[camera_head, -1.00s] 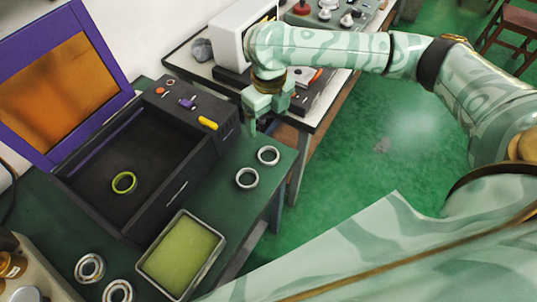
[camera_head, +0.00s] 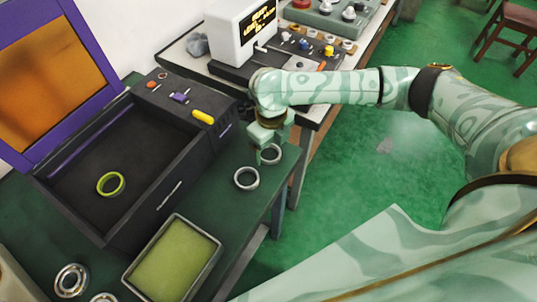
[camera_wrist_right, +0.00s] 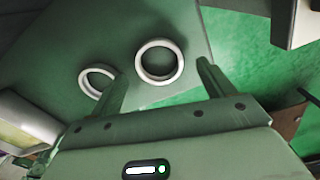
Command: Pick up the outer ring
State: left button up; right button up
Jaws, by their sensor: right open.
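Two plain silver rings lie on the dark green table near its right edge in the head view: a nearer ring (camera_head: 246,188) and a farther ring (camera_head: 278,158). My right gripper (camera_head: 268,152) is over the farther ring and partly hides it. In the right wrist view, my right gripper (camera_wrist_right: 162,70) is open, with nothing held. One ring (camera_wrist_right: 140,68) shows between its two fingers, beyond the tips. Another ring (camera_wrist_right: 84,79) is partly behind the left finger. My left gripper is not in view.
A dark open box (camera_head: 160,215) with an orange-windowed lid holds a yellow-green ring (camera_head: 101,190). A tray with a green lining (camera_head: 215,262) stands in front. A bearing (camera_head: 60,283) lies lower left. A white display unit (camera_head: 226,36) stands on the back table.

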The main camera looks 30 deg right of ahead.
notch_tip(320, 180, down, 2)
jog(key=shift+r, duration=0.15)
jog(key=shift+c, duration=0.7)
jog(key=c, duration=1)
jog(key=shift+r, duration=0.1)
